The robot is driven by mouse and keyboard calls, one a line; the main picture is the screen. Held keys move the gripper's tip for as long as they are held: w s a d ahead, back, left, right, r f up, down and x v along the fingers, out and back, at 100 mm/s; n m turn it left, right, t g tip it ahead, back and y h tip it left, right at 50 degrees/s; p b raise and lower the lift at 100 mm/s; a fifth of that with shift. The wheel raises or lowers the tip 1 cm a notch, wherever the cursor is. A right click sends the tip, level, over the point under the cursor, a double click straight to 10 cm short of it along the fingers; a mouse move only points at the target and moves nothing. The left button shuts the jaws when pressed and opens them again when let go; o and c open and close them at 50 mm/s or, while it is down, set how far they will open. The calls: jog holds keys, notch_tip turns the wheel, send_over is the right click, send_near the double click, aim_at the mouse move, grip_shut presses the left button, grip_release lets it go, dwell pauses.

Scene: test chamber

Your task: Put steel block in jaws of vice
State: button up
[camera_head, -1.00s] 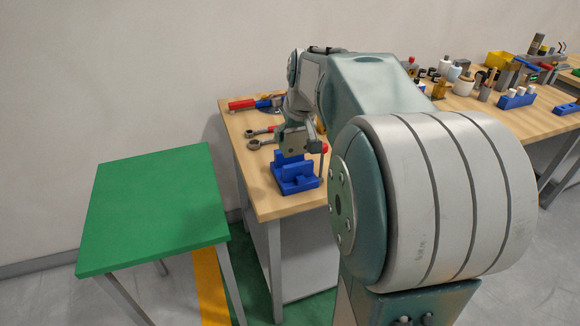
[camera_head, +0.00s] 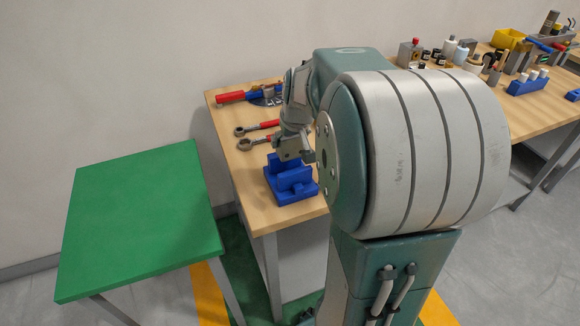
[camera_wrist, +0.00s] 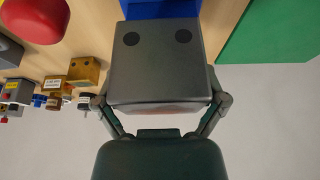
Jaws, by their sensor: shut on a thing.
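The steel block (camera_wrist: 160,70) is a dark grey box with two round dark holes, large in the wrist view. My gripper (camera_wrist: 160,102) is shut on it, one finger at each side. The blue vice (camera_head: 288,188) stands near the front left corner of the wooden bench, and part of it shows beyond the block in the wrist view (camera_wrist: 160,8). In the head view my gripper (camera_head: 292,150) is right above the vice. Whether the block touches the jaws cannot be told; the block hides most of the vice in the wrist view.
A red rounded thing (camera_wrist: 35,18) is close by in the wrist view. Several bottles and tools stand further right. A bare green table (camera_head: 140,220) is at the left.

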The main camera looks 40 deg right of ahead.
aim_at(289, 163)
jog(key=f, duration=0.2)
jog(key=a+f, duration=0.1)
jog(key=f, duration=0.1)
jog(key=shift+d+f, duration=0.25)
jog(key=shift+f, duration=0.7)
jog(key=shift+d+f, duration=0.25)
jog(key=shift+f, duration=0.7)
jog(key=shift+a, duration=0.15)
jog(key=o, duration=1)
jog(key=shift+a, duration=0.1)
